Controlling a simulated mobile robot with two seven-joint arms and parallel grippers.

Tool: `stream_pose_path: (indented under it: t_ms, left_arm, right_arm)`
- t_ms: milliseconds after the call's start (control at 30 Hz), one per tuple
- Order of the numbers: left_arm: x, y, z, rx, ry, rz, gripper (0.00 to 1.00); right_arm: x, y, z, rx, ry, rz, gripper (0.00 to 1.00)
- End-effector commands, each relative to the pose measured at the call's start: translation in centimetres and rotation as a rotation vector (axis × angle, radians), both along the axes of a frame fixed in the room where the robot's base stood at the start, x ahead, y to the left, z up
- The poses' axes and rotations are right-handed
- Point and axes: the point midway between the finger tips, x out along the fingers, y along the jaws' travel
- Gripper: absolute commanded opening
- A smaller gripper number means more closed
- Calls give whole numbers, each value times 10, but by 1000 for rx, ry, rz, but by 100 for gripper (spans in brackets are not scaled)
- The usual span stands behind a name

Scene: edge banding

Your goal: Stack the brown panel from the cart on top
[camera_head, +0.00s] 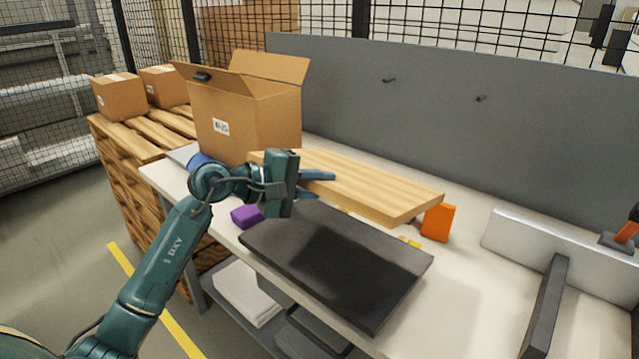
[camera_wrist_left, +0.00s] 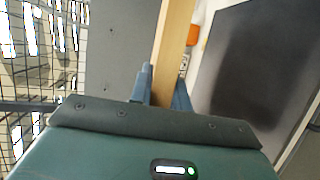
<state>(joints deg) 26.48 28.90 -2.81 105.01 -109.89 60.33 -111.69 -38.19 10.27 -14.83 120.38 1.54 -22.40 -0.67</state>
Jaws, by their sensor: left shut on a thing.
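A light brown wooden panel (camera_head: 365,182) is held roughly flat, above the white workbench and behind a black panel (camera_head: 335,262). My left gripper (camera_head: 324,185) is shut on the wooden panel's near long edge. In the left wrist view the panel (camera_wrist_left: 174,50) stands between the two fingers of the gripper (camera_wrist_left: 163,92), with the black panel (camera_wrist_left: 250,75) to its right. The black panel lies flat on the bench, apart from the wooden one in the picture. My right gripper is not in view. No cart can be made out for certain.
An open cardboard box (camera_head: 245,115) stands behind my left gripper. A purple block (camera_head: 246,216) and an orange block (camera_head: 438,222) are near the panels. A grey back wall (camera_head: 450,125) bounds the bench (camera_head: 455,285). A metal fixture (camera_head: 565,255) stands at right.

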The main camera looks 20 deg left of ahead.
Motion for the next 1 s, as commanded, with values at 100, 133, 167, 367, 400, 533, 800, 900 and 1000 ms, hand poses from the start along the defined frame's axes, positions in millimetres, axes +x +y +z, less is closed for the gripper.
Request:
stream_pose_path:
  t_ms: [100, 133, 167, 367, 400, 533, 800, 900, 1000]
  left_arm:
    - [0, 0, 3, -6, -17, 2, 0]
    - [0, 0, 2, -6, -17, 2, 0]
    - [0, 0, 1, -6, -17, 2, 0]
    - [0, 0, -13, -8, -15, 2, 0]
    - [0, 0, -17, -8, -15, 2, 0]
    - [0, 0, -28, -8, -15, 1, 0]
    - [0, 0, -51, -8, -14, 2, 0]
    - [0, 0, -59, -7, -15, 3, 0]
    - [0, 0, -68, -8, -14, 3, 0]
  right_arm:
    - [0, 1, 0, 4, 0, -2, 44]
    - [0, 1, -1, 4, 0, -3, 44]
    - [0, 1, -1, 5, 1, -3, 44]
    - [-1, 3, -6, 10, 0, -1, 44]
    - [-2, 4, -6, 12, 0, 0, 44]
    - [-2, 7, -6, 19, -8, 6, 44]
    - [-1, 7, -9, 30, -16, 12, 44]
    - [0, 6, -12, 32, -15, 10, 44]
    - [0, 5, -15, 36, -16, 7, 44]
